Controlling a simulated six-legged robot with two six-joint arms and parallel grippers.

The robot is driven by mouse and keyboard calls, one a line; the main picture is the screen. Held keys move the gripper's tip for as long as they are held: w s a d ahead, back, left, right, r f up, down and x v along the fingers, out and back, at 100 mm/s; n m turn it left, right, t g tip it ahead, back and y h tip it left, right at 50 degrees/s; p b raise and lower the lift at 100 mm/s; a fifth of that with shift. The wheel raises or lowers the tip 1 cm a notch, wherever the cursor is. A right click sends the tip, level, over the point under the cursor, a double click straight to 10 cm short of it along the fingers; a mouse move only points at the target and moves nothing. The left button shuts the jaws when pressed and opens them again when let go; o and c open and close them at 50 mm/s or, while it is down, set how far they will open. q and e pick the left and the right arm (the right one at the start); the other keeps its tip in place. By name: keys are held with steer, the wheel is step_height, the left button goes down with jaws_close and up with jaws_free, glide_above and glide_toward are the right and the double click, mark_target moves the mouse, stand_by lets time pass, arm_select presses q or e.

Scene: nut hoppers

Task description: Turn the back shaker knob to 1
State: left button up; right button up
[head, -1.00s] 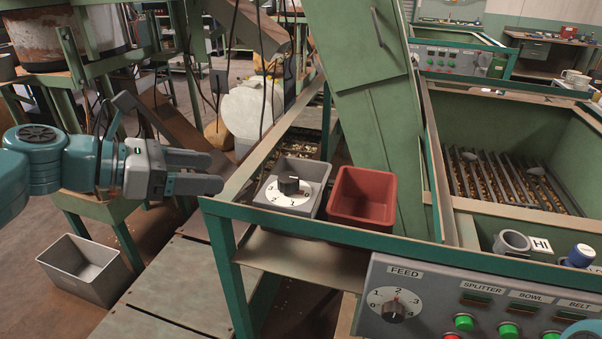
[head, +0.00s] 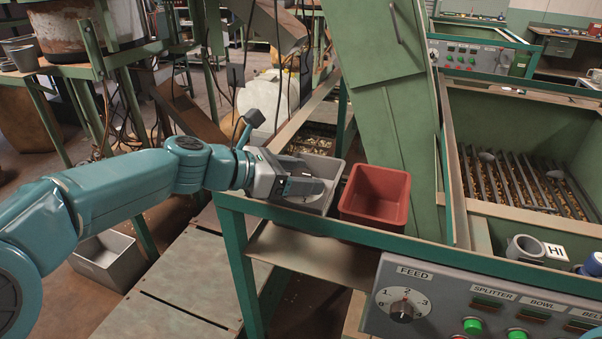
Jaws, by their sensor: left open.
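A grey box (head: 333,174) sits at the near corner of the green frame. In the earlier view its front carries a black knob on a white numbered dial. Now my left gripper (head: 308,189) covers the knob and most of the dial, so the setting cannot be read. The left gripper is open, with its fingers over the dial. Whether they touch the knob cannot be told. My right gripper is not in view.
A red bin (head: 375,196) stands just right of the grey box. The front control panel (head: 450,299) has a FEED knob (head: 402,311) and several buttons. A grey bin (head: 106,259) stands on the floor at left. The green chute (head: 388,110) rises behind.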

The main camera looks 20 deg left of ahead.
arm_select(q)
steer(key=shift+w+d+f, duration=0.1)
steer(key=shift+w, duration=0.15)
steer(key=shift+s, duration=0.1)
steer(key=c, duration=1)
steer(key=shift+r+m+g+h+p, duration=0.2)
steer(key=shift+m+g+h+p, duration=0.15)
steer(key=shift+p, duration=0.4)
steer(key=m+g+h+p, duration=0.1)
steer(key=m+g+p, duration=0.2)
steer(key=p, duration=0.2)
steer(key=m+g+h+p, duration=0.2)
steer(key=m+g+p, duration=0.1)
steer(key=g+p, duration=0.1)
steer(key=shift+r+m+p, duration=0.1)
steer(key=shift+m+p, duration=0.25)
steer(key=shift+p, duration=0.45)
steer(key=shift+f+m+g, duration=0.2)
steer(key=shift+m+g, duration=0.6)
steer(key=shift+g, duration=0.15)
steer(key=shift+f+m+g+y, duration=0.1)
steer(key=shift+m+g+y, duration=0.25)
steer(key=shift+m+g, duration=1.2)
steer(key=shift+g, duration=0.25)
